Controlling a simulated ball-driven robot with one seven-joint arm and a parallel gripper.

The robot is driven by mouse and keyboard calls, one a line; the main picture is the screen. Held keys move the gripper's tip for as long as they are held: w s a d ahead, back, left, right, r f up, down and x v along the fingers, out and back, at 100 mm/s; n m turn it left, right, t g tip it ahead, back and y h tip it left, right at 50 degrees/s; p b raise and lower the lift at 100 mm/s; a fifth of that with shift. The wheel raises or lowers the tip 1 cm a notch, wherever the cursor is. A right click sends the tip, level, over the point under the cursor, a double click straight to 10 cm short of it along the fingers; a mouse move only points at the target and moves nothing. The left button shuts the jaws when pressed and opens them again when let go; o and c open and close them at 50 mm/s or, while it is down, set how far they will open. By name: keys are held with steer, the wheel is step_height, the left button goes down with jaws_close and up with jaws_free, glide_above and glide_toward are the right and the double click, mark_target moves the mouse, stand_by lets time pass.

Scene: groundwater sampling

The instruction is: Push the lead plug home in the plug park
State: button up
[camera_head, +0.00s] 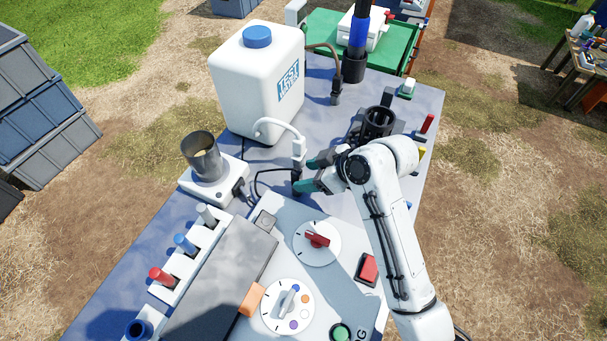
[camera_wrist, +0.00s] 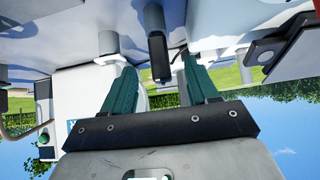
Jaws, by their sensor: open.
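My gripper (camera_head: 311,174) is open, with its two teal fingers pointing left over the bench, beside a white fitting. In the wrist view the fingers (camera_wrist: 165,75) stand apart. A dark plug-like piece (camera_wrist: 158,58) shows in the gap between them, with a grey round part above it; I cannot tell whether a finger touches it. In the head view a small dark piece (camera_head: 296,174) shows by the fingertips, where a black lead (camera_head: 262,183) loops in. I take this for the lead plug. The plug park cannot be told clearly, and how deep the plug sits is hidden.
A white water tank (camera_head: 257,80) with a white spout (camera_head: 299,148) stands behind the fingers. A metal cup (camera_head: 204,158) on a white base stands left. A panel with a red knob (camera_head: 317,239) lies in front. A black holder (camera_head: 379,122) stands behind my arm.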

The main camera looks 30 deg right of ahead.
steer(key=v, duration=0.8)
stand_by(0.4)
